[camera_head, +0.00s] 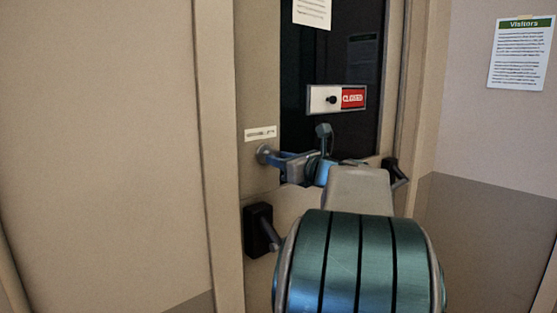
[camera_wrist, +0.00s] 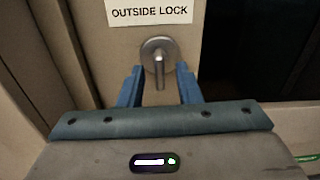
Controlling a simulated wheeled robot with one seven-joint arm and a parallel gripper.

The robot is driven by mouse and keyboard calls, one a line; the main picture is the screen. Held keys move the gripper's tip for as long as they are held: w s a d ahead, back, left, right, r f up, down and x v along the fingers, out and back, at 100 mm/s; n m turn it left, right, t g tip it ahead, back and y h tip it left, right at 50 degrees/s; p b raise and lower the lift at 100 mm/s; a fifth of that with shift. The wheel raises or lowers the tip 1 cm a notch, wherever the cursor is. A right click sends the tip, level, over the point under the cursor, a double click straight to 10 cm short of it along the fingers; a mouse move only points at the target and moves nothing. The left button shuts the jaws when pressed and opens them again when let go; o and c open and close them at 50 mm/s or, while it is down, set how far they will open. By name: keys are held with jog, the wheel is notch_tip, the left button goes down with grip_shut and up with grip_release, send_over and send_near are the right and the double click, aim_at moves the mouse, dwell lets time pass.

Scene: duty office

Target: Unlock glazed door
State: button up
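The glazed door (camera_head: 259,80) stands closed ahead, beige with a dark glass pane (camera_head: 300,62). A round metal lock (camera_head: 263,153) sits on its left stile below a small white label (camera_head: 260,133). In the wrist view the label (camera_wrist: 149,12) reads "OUTSIDE LOCK", and the lock (camera_wrist: 160,62) has a turn piece hanging straight down. My gripper (camera_wrist: 159,78) is open, its blue fingers on either side of the turn piece with visible gaps. In the head view my gripper (camera_head: 277,158) reaches the lock from the right, and its fingers partly overlap it.
A black box with a lever (camera_head: 258,230) is on the door below the lock. Another black handle (camera_head: 395,172) is at the right. A sliding sign (camera_head: 337,99) on the glass shows "CLOSED". A visitors notice (camera_head: 520,53) hangs on the right wall.

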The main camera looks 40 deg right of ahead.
jog(key=s, duration=0.6)
jog(key=shift+s+d, duration=0.25)
dwell(0.4)
